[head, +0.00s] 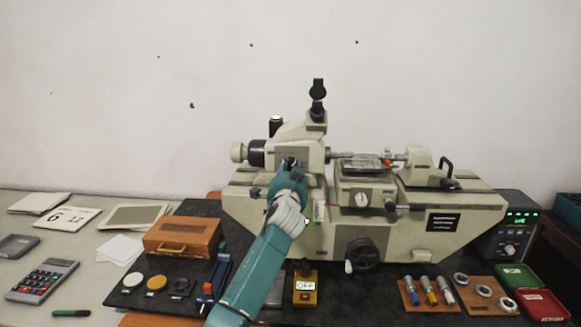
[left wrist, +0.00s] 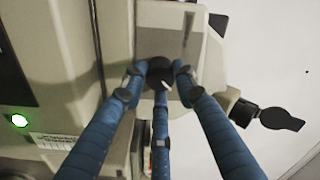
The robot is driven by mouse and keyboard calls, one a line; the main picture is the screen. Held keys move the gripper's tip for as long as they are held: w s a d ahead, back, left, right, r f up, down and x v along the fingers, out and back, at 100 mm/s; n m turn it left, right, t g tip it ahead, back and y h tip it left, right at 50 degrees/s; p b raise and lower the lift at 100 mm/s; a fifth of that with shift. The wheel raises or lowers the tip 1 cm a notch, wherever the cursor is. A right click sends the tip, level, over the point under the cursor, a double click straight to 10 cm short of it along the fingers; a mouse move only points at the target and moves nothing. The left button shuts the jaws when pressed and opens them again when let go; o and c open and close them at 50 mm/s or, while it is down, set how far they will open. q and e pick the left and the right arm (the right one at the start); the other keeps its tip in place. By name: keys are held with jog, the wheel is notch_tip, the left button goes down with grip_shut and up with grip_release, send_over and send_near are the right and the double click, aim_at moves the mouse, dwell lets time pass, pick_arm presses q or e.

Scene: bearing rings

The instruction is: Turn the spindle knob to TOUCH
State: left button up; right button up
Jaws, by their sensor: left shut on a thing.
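The spindle knob (left wrist: 160,70) is dark and round with a white pointer mark. It sits on a grey panel of the cream machine (head: 440,205). My left gripper (head: 291,166) reaches it from the front, and its blue fingers show in the left wrist view (left wrist: 157,80). The three fingers are shut around the knob. In the head view the gripper covers most of the knob. I cannot read any label or the setting it points to. My right gripper is in neither view.
A green light (left wrist: 19,121) glows on the machine. In front stand a yellow OFF box (head: 305,290), a handwheel (head: 362,255), a wooden case (head: 182,237) and a board with rings (head: 483,290). A control box (head: 513,232) stands at the right.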

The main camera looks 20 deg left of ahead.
pick_arm(q)
jog(key=m, duration=0.2)
jog(key=m+p, duration=0.1)
jog(key=m, duration=0.1)
jog(key=m+p, duration=0.1)
jog(key=shift+d+r+m+h, duration=0.1)
jog(key=shift+r+m+h, duration=0.2)
jog(key=shift+r+m, duration=0.1)
jog(key=m+p, duration=0.1)
jog(key=m, duration=0.1)
jog(key=shift+f+m, duration=0.1)
jog(key=shift+m, duration=0.2)
jog(key=shift+f+m+p, duration=0.1)
jog(key=shift+m+p, duration=0.25)
jog(key=shift+m, duration=0.25)
jog(key=shift+f, duration=0.1)
jog(key=o, duration=1.1)
jog(key=shift+d, duration=0.1)
jog(key=shift+o, duration=0.2)
jog(key=shift+w+d+f, duration=0.1)
